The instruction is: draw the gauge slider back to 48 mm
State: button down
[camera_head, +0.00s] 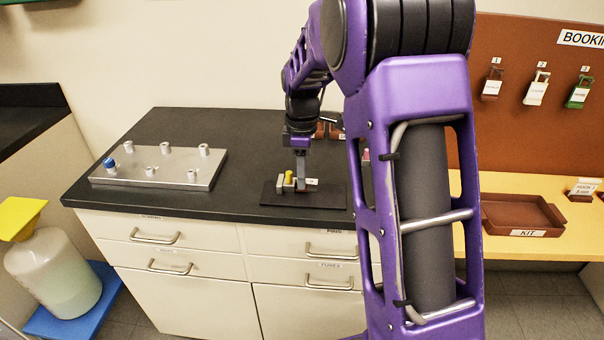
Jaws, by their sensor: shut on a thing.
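My gripper (301,181) reaches down over the dark bench, at the small gauge (283,186) on a black mat (325,196). The gauge is a pale grey piece with a yellow upright part (289,177) on it. My gripper is shut on a part of the gauge just right of the yellow part, where the slider seems to be. The fingers largely hide what they hold. The gauge's scale and any reading are too small to make out.
A metal plate (135,176) with several posts and a blue knob stands on the bench (235,150) at left. My purple arm hides the bench's right end. A brown kit tray (519,214) sits on the yellow table at right. The bench between plate and mat is clear.

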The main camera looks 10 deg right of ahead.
jog(key=shift+d, duration=0.1)
jog(key=shift+s+d, duration=0.2)
jog(key=shift+d, duration=0.35)
jog(key=shift+s+d, duration=0.2)
jog(key=shift+d, duration=0.35)
jog(key=c, duration=0.6)
grip_release()
jog(key=shift+c, duration=0.2)
notch_tip(320, 180, up, 18)
jog(key=p, duration=0.3)
jog(key=shift+f, duration=0.25)
